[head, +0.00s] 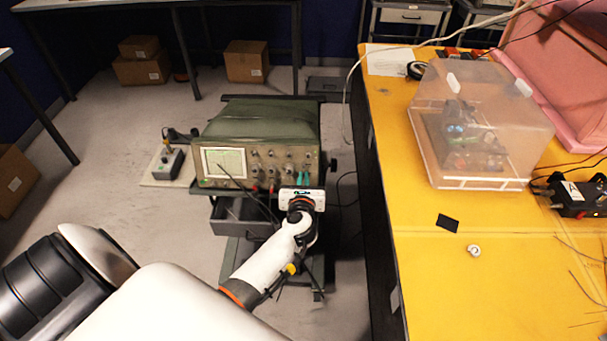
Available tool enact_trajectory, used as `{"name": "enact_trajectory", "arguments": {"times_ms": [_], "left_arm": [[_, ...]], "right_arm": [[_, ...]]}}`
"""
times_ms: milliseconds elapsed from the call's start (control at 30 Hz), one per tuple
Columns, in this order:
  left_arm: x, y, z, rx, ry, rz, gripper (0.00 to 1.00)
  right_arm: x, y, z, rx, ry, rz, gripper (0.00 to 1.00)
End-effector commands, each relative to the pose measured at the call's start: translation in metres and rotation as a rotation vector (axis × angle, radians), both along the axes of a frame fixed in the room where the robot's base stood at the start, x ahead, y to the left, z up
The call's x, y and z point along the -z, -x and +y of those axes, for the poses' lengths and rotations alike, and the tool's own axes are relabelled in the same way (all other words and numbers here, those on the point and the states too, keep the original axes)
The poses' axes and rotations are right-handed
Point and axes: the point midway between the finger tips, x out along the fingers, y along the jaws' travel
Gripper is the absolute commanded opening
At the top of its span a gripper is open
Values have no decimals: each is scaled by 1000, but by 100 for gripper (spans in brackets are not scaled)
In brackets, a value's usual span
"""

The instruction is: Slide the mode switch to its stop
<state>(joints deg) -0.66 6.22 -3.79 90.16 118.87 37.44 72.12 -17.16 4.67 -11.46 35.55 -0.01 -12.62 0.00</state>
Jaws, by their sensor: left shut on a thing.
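A green oscilloscope (262,130) with a lit screen (224,163), several knobs and two teal-green parts on its front panel stands on a cart. My left gripper (301,195) is at the lower right of that panel, reaching toward it from the front. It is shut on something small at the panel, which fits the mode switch. The gripper's own body hides the switch and the fingertips, so the switch's position along its slot cannot be seen. My right gripper is not in view.
A yellow-topped bench (430,270) stands close on the right, with a clear-covered device (480,125) and a black box (578,196). A small device on a board (168,164) is left of the oscilloscope. Cables hang between cart and bench.

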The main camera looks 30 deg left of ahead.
Motion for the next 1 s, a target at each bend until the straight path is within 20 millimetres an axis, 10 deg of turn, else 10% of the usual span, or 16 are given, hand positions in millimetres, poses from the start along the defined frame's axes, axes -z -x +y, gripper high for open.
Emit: {"name": "enact_trajectory", "arguments": {"times_ms": [600,800,1000], "left_arm": [[0,-3,-5,2,2,0,0],[0,-3,-5,1,1,1,35],[0,-3,-5,1,0,0,35]], "right_arm": [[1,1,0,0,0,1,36],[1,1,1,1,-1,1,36],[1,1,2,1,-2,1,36]]}}
